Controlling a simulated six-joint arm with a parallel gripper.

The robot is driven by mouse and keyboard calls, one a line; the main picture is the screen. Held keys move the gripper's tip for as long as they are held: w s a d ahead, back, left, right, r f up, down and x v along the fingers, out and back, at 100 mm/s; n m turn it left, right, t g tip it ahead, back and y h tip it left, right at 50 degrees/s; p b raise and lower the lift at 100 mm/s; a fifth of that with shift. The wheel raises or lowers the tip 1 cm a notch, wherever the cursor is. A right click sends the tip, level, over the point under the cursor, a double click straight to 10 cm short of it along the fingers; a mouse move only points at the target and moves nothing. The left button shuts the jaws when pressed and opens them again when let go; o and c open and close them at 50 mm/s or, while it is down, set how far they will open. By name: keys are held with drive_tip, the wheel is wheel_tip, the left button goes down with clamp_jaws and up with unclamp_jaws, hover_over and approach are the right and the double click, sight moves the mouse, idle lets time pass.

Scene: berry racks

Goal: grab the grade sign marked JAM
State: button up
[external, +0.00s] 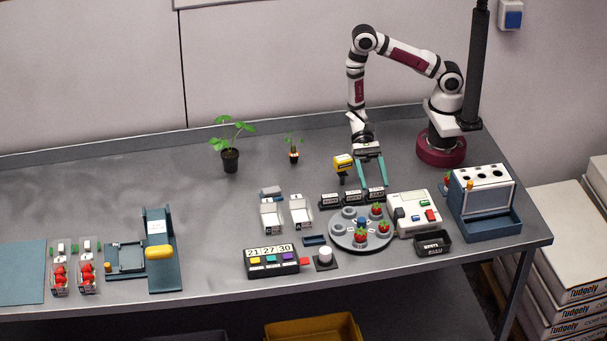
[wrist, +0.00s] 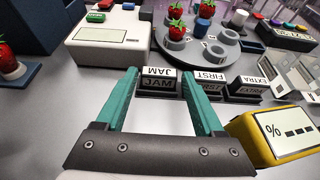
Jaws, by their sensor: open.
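The JAM grade sign (wrist: 158,85) is a small dark block with a white top label, standing on the grey table in the wrist view. In the external view it is the rightmost (external: 376,194) of a short row of dark signs. My gripper (wrist: 163,74) is open, its two teal fingers pointing toward the sign. The JAM sign shows between the fingertips, nearer the left one; I cannot tell whether it lies inside their reach. In the external view my gripper (external: 373,184) hangs low just behind the row. The FIRST sign (wrist: 210,84) is partly hidden by the right finger.
The EXTRA sign (wrist: 246,88) stands beyond FIRST. A yellow meter (wrist: 272,135) is close to the right finger. A round grey turntable (external: 346,240) with strawberries lies beyond the signs, and a white device (external: 408,222) stands beside it.

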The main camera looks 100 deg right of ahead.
sight(375, 189)
drive_tip(key=x, duration=0.3)
drive_tip(key=shift+a, duration=0.2)
drive_tip(key=c, duration=1)
